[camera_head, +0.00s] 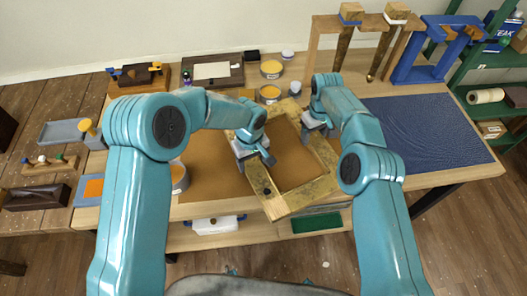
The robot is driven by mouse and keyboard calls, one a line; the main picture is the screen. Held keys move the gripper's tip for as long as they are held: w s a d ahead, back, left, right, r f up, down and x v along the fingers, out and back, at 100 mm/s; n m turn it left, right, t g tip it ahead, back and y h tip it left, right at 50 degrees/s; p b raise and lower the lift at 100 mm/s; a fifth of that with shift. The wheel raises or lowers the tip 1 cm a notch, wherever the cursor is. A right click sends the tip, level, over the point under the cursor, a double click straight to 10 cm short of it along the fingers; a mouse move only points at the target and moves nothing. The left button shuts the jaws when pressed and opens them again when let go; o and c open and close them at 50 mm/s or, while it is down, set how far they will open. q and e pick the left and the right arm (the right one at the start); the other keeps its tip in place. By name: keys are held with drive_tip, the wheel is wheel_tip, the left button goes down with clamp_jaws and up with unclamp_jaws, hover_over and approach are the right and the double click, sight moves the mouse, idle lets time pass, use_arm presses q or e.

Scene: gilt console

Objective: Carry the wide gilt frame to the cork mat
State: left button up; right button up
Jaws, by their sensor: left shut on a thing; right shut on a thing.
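The wide gilt frame (303,196) is a flat golden rectangle with an open middle, at the centre of the console and turned at an angle. My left gripper (256,163) is shut on its left side. My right gripper (319,128) is shut on its right side, towards the far end. The cork mat (206,165) is a plain brown sheet on the left of the frame; the frame overlaps it in view. Brown shows through the frame's opening. Whether the frame touches the mat or hangs above it I cannot tell. My arms hide parts of both.
A blue textured mat (425,132) lies to the right. Behind stand a wooden rack with hanging brushes (345,45), a blue stand (425,55) and yellow-topped tins (271,69). Another tin (179,177) stands by the cork mat's left edge. The console's front edge is close to the frame.

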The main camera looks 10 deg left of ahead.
use_arm(q)
drive_tip(key=o, duration=1.5)
drive_tip(key=shift+s, duration=0.1)
use_arm(e)
drive_tip(key=o, duration=1.5)
use_arm(q)
drive_tip(key=shift+o, duration=0.3)
drive_tip(key=shift+s+d+r, duration=0.1)
drive_tip(key=shift+s, duration=0.05)
use_arm(e)
drive_tip(key=shift+o, duration=0.3)
drive_tip(key=shift+s+r, duration=0.15)
drive_tip(key=shift+s, duration=0.05)
use_arm(q)
drive_tip(key=shift+w, duration=0.2)
use_arm(e)
drive_tip(key=shift+w, duration=0.15)
drive_tip(key=shift+r, duration=0.1)
wheel_tip(320, 180, up, 7)
use_arm(q)
wheel_tip(320, 180, up, 12)
drive_tip(key=shift+s, duration=0.15)
